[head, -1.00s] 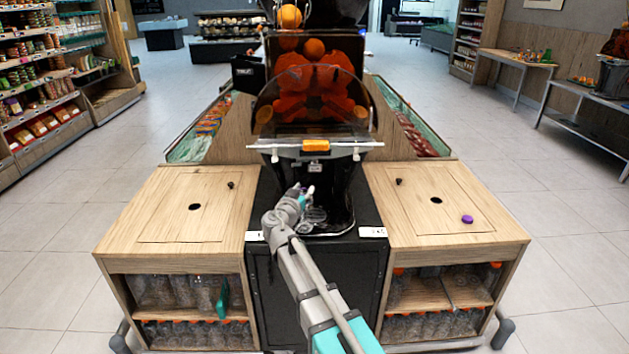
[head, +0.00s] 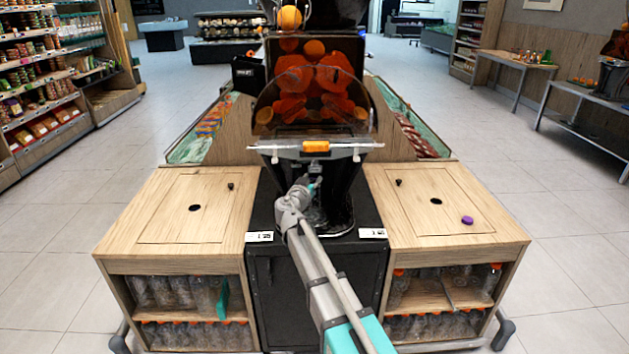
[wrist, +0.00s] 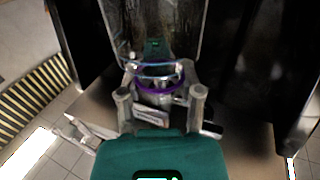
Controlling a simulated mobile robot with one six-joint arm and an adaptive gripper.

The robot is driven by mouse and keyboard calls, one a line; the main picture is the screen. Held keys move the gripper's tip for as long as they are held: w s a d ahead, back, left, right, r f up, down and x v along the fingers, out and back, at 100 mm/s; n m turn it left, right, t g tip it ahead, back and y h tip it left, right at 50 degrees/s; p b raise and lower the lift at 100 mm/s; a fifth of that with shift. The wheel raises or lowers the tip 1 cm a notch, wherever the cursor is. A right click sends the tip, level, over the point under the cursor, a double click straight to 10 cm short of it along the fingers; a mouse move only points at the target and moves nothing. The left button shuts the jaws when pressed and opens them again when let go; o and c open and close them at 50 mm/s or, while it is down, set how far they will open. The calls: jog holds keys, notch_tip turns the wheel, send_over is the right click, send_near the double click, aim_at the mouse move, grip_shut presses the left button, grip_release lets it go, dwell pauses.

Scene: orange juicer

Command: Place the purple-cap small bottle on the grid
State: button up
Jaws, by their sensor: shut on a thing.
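My gripper (head: 312,187) is at the front of the orange juicer, below its orange spout lever. In the wrist view my gripper (wrist: 160,97) is shut around the neck of a clear small bottle (wrist: 162,99) with a purple ring at its mouth. The bottle's lower body is mostly hidden by the gripper; I cannot tell whether it touches the grid. The black juicer base (head: 338,226), where the grid would lie, is partly hidden by my arm. A loose purple cap (head: 467,220) lies on the right wooden counter.
Wooden counters (head: 160,225) and (head: 440,238) flank the juicer cabinet, with clear orange-capped bottles on shelves below. Small dark knobs sit on both tops. The juicer's clear guard (head: 315,105) and dark side walls close in around my gripper.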

jog(key=shift+w+d+f+b, duration=0.25)
jog(key=shift+w+f, duration=0.05)
jog(key=shift+w, duration=0.35)
jog(key=shift+w+d+f+b, duration=0.25)
jog(key=shift+w, duration=0.35)
jog(key=shift+f+b, duration=0.25)
jog(key=shift+b, duration=0.05)
jog(key=shift+f, duration=0.15)
jog(key=o, duration=1)
jog(key=shift+r, duration=0.2)
jog(key=v, duration=1.2)
